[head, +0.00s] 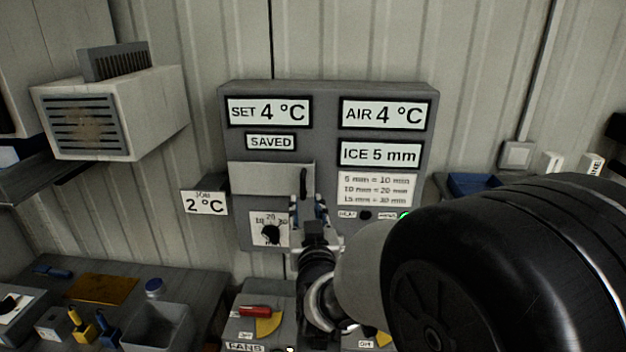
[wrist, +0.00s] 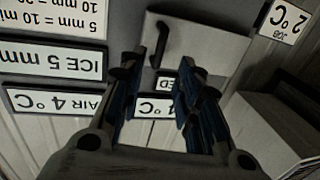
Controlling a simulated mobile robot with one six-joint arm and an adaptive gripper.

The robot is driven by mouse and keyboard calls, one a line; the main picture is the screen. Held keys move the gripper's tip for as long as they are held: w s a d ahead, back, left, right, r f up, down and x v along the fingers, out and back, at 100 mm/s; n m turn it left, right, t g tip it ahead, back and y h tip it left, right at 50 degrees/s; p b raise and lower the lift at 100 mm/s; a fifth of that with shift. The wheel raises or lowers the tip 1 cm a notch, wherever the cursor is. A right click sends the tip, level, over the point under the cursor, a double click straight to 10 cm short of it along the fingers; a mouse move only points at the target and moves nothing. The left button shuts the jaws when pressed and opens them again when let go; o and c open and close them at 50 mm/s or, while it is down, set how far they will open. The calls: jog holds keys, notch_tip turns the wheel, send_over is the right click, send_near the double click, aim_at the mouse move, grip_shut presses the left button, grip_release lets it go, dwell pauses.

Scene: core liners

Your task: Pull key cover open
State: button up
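The key cover (head: 262,178) is a pale grey plate on the left half of the grey control box, below the SAVED label. It looks flat against the box. Its black upright handle (head: 303,181) is at its right end. In the wrist view, which is upside down, the cover (wrist: 208,42) is at the top and its handle (wrist: 160,42) lies beyond my fingertips, roughly between them. My gripper (wrist: 158,78) is open and empty, its blue-padded fingers apart. In the head view my gripper (head: 309,207) is just below the handle. Contact with the handle cannot be told.
The control box (head: 330,92) carries several displays: SET 4 °C, AIR 4 °C and ICE 5 mm. A dial (head: 270,233) is below the cover. A 2 °C job tag (head: 204,203) hangs at its left. A bench (head: 190,290) with small items is lower left.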

aim_at(303, 189)
jog(key=w, duration=0.2)
jog(key=w+a, duration=0.1)
jog(key=w, duration=0.5)
jog(key=shift+w+a, duration=0.15)
grip_shut()
dwell(0.5)
